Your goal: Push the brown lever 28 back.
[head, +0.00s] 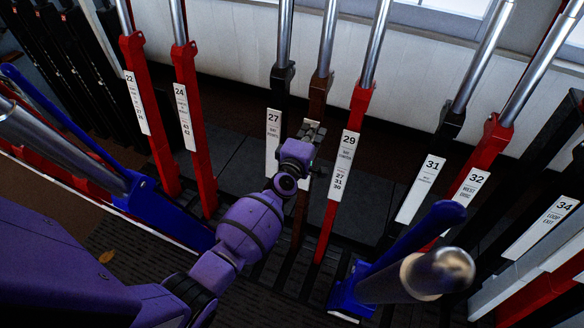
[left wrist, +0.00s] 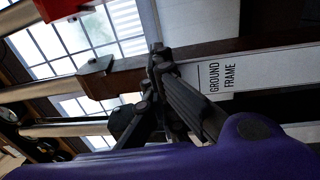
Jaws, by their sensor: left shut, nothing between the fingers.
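The brown lever 28 (head: 319,92) stands between the black lever 27 and the red lever 29, leaning much as they do. Its silver handle runs up out of the head view. My left gripper (head: 311,130) is shut and empty, in front of the brown shaft, and covers most of its label plate. In the left wrist view the brown lever (left wrist: 262,43) crosses the picture, with a white plate (left wrist: 226,77) reading "GROUND FRAME". The left fingertips (left wrist: 160,62) are at the lever beside the plate's end; I cannot tell whether they touch. My right gripper is not in view.
Lever 27 (head: 274,125) and lever 29 (head: 349,138) stand close on either side. A blue lever (head: 400,255) leans forward at the lower right, and another blue lever (head: 150,203) leans forward at the left. Red levers 22 and 24 (head: 187,85) stand further left.

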